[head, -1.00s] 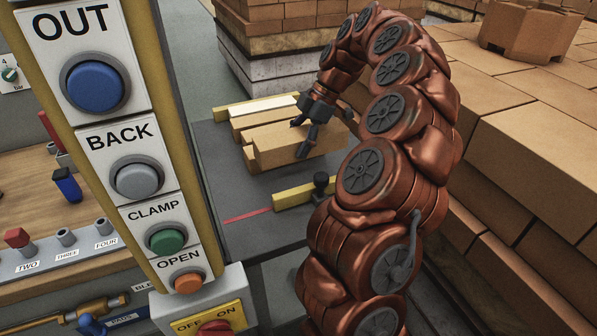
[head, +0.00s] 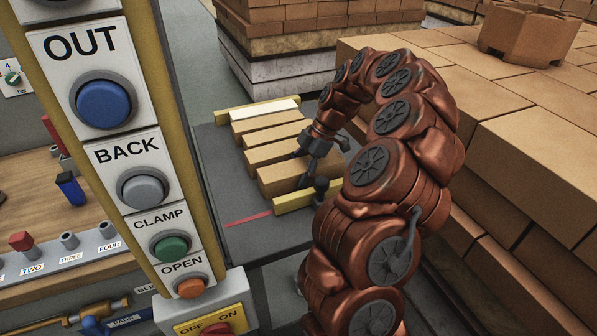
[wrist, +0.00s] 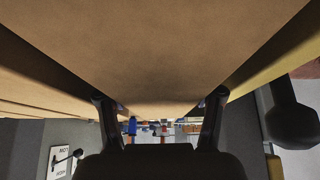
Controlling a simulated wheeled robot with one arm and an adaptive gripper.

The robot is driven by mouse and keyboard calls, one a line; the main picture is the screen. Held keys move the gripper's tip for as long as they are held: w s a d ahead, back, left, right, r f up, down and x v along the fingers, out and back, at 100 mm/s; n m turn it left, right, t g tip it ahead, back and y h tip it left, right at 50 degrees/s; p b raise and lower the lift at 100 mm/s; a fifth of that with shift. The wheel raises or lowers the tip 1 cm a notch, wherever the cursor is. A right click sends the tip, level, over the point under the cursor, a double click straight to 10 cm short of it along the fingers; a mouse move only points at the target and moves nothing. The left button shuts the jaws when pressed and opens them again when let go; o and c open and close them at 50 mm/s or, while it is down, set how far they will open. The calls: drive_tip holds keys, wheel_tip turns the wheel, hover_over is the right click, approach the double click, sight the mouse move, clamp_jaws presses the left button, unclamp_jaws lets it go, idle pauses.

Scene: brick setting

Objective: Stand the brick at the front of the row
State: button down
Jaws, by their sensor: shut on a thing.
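My gripper (head: 302,169) is shut on a tan brick (head: 287,180), the front one of the row. In the wrist view the held brick (wrist: 160,55) fills the top between my two fingers (wrist: 160,112). The brick lies lengthwise beside the front yellow bar (head: 294,199), with little or no gap; I cannot tell if they touch. Behind it several tan bricks (head: 270,135) lie side by side with narrow gaps, on a dark grey table (head: 215,160). The held brick's underside is hidden, so I cannot tell if it rests on the table.
A pale strip (head: 264,108) and a back yellow bar (head: 228,112) end the row. A black knob (head: 321,185) stands at the front bar's right end. A red line (head: 248,219) marks the table. The button panel (head: 140,170) stands at left; stacked bricks (head: 530,130) are at right.

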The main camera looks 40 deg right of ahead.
drive_tip(key=shift+f, duration=0.15)
drive_tip(key=shift+c, duration=2.2)
unclamp_jaws()
drive_tip(key=b+v, duration=0.1)
drive_tip(key=v, duration=1)
drive_tip(key=shift+w+b, duration=0.1)
drive_tip(key=shift+b, duration=0.3)
drive_tip(key=shift+d+r, duration=0.2)
drive_tip(key=shift+r, duration=0.45)
